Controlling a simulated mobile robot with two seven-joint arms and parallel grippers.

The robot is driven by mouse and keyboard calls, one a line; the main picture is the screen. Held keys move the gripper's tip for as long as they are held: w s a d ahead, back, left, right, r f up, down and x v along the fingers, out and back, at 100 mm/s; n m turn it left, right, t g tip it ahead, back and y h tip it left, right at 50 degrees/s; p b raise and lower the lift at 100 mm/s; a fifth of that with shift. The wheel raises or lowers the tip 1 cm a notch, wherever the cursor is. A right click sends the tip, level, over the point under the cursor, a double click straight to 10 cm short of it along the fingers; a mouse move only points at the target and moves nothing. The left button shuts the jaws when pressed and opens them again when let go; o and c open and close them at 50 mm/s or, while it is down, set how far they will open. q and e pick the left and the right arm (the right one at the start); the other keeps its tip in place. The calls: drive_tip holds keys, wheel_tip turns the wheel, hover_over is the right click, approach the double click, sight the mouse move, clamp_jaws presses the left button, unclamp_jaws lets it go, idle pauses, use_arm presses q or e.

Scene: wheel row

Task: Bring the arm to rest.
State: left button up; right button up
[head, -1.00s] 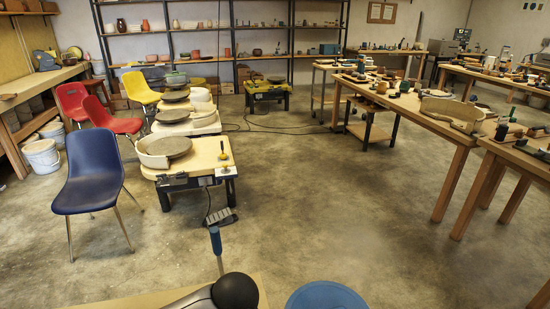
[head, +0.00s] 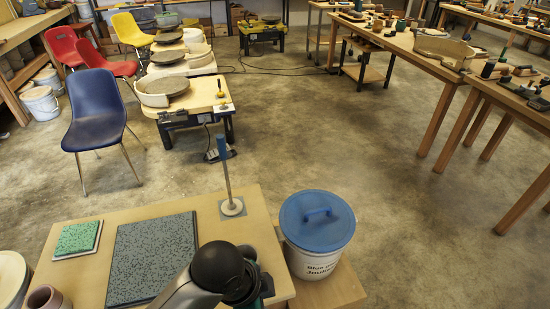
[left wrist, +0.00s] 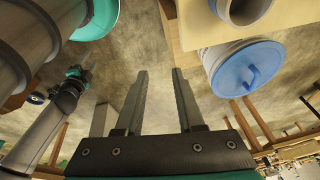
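My left gripper (left wrist: 159,72) shows in the left wrist view. Its two dark fingers stand apart with nothing between them, so it is open and empty. Part of one of my arms (head: 215,270), a dark rounded joint with a pale link, shows at the bottom of the head view, over the near edge of the table. No gripper fingers show in the head view. I do not see my right gripper clearly in any view.
The near table (head: 262,235) holds a dark speckled board (head: 152,258), a green tile (head: 77,238) and an upright blue-topped rod (head: 228,185). A white bucket with a blue lid (head: 317,221) stands at its right. The floor beyond (head: 330,140) is open.

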use_arm(q)
drive_tip(key=s+a+n+t+y, duration=0.1)
drive_tip(key=s+a+n, duration=0.3)
drive_tip(key=a+n, duration=0.3)
drive_tip(key=s+a+n+t+y, duration=0.15)
drive_tip(key=s+a+n, duration=0.25)
drive_tip(key=a+n, duration=0.4)
wheel_tip(320, 180, down, 22)
drive_tip(key=s+g, duration=0.2)
drive_tip(key=s+a+f+m+g, duration=0.1)
drive_tip(key=s+a+f, duration=0.1)
drive_tip(key=s+f, duration=1.1)
drive_tip(key=shift+s, duration=0.65)
use_arm(e)
drive_tip(key=shift+s, duration=0.95)
use_arm(q)
drive_tip(key=shift+y, duration=0.25)
